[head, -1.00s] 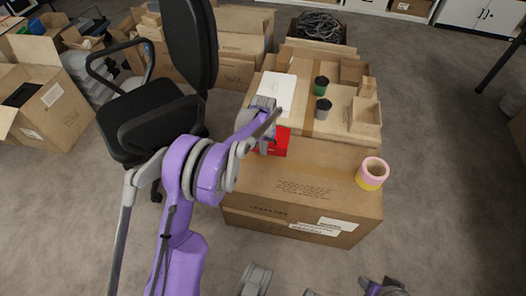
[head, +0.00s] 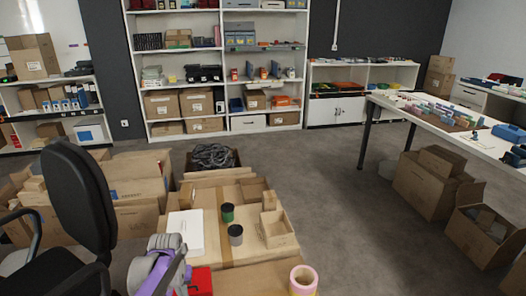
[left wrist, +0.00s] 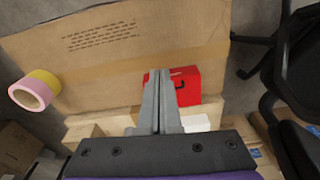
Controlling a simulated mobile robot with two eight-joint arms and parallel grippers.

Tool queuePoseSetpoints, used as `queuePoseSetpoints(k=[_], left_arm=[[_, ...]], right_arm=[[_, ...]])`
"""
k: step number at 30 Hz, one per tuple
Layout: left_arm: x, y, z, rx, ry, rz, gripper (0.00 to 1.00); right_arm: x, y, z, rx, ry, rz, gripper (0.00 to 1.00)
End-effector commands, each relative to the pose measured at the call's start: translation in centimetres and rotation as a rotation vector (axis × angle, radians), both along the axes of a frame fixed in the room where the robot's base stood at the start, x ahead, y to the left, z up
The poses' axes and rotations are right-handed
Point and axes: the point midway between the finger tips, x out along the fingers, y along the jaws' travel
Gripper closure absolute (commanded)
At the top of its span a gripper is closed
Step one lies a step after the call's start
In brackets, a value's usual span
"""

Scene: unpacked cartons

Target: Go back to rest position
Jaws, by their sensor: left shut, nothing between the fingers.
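My left gripper (head: 168,277) shows at the bottom of the head view, partly cut off, at the left side of the near carton. In the left wrist view its two fingers (left wrist: 159,78) are together with nothing between them. A red box (left wrist: 188,87) with a dark handle sits on the carton, just beside and behind the fingers in that view. It also shows in the head view (head: 201,283), partly hidden by my arm. I cannot tell whether finger and box touch. My right gripper is not in view.
A pink and yellow tape roll (head: 303,281) sits on the near carton (head: 258,279). Green (head: 227,212) and grey cups (head: 236,234) and small boxes stand beyond. A black office chair (head: 80,195) is close on the left. A table (head: 460,140) stands right; open floor lies between.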

Motion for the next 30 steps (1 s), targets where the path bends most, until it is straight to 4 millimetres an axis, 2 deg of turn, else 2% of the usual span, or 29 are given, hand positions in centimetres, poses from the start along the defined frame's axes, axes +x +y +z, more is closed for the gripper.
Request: queuePoseSetpoints(k=[1, 6, 10, 15, 21, 27, 30], left_arm=[[-1.9, -0.8, 1.4, 0.001, -0.019, -0.011, 1.00], [-7.9, -2.8, 4.4, 0.009, -0.088, -0.042, 1.00], [-12.8, -4.0, 5.5, 0.014, -0.141, -0.066, 1.00], [-18.9, -5.2, 5.4, 0.019, -0.205, -0.094, 1.00], [-24.0, -6.1, 4.2, 0.021, -0.262, -0.118, 1.00], [-27.9, -6.6, 2.3, 0.022, -0.307, -0.138, 1.00], [-27.9, -6.6, 6.0, 0.022, -0.318, -0.137, 1.00]], right_arm=[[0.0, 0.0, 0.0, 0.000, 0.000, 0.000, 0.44], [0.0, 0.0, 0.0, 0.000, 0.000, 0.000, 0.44], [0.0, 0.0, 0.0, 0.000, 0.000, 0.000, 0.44], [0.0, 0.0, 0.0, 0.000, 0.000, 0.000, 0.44], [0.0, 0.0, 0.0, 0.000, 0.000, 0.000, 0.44], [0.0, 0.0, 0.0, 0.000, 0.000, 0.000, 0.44], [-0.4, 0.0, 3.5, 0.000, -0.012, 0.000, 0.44]])
